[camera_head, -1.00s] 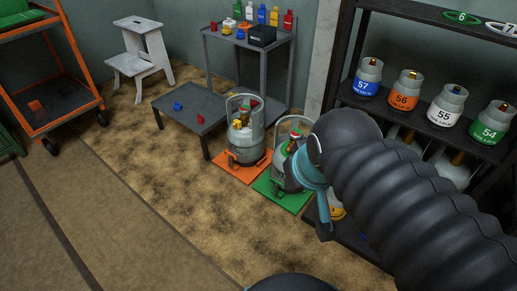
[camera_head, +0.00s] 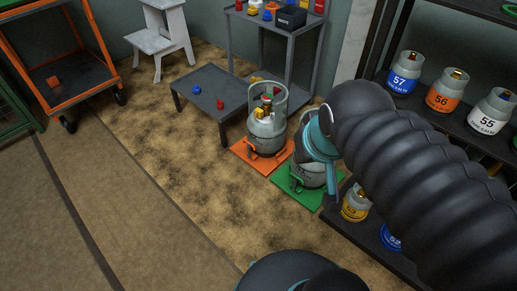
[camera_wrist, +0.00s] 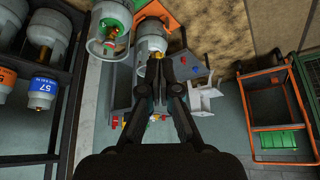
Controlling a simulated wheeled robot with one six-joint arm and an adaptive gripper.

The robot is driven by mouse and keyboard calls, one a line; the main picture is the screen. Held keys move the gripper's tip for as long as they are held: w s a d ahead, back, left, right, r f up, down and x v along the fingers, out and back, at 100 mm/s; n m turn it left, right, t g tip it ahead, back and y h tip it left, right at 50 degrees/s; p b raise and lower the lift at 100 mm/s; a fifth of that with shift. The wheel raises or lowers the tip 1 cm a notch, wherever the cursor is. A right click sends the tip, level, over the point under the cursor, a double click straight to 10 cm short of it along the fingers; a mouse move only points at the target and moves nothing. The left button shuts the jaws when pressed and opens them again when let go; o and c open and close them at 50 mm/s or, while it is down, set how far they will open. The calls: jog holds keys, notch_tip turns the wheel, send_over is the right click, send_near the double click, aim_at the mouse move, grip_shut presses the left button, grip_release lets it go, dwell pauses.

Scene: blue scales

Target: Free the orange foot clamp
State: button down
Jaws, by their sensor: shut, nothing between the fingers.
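A grey gas cylinder (camera_head: 266,133) with a collar and a yellow valve stands upright on an orange plate (camera_head: 242,150). A dark and orange piece at its foot looks like the orange foot clamp (camera_head: 251,153); its latch is too small to read. A second cylinder (camera_head: 308,174) stands on a green plate (camera_head: 297,196), partly hidden by my arm. My gripper (camera_head: 331,190) is near this second cylinder, with its tips mostly hidden. In the wrist view my gripper (camera_wrist: 158,66) is shut and empty, its tips overlapping the orange-plate cylinder (camera_wrist: 152,38) in the picture.
A rack at the right holds several numbered cylinders (camera_head: 403,75). A low grey table (camera_head: 208,92) with small blue and red parts stands behind the orange plate. A white step stool (camera_head: 165,35) and an orange trolley (camera_head: 75,90) stand further left. The brown floor in front is clear.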

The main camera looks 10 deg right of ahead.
jog(key=w+d+f+m+t+b, duration=0.1)
jog(key=w+f+m+t+b, duration=0.35)
jog(key=w, duration=1.25)
jog(key=w+d+f+m+t+p, duration=0.1)
jog(key=w+f, duration=0.6)
jog(key=w, duration=1.1)
jog(key=w+f+m+t+b, duration=0.15)
jog(key=w+f, duration=0.25)
jog(key=f, duration=0.5)
jog(key=w+f+m+t+y+b, duration=0.15)
jog(key=w+f, duration=0.25)
jog(key=f, duration=0.4)
jog(key=w+f+m+t+b, duration=0.15)
jog(key=w+f, duration=0.25)
jog(key=f, duration=0.5)
jog(key=s+f+m+t, duration=0.1)
jog(key=s+f+m, duration=0.1)
jog(key=f, duration=0.7)
jog(key=s+f+m+t+b, duration=0.1)
jog(key=s+f+m+t, duration=0.1)
jog(key=s+f, duration=0.3)
notch_tip(320, 180, down, 4)
jog(key=shift+y, duration=0.45)
jog(key=w, duration=0.3)
jog(key=w+b, duration=0.1)
jog(key=w, duration=0.2)
jog(key=w+a+r, duration=0.1)
jog(key=w, duration=0.3)
jog(key=shift+a, duration=0.1)
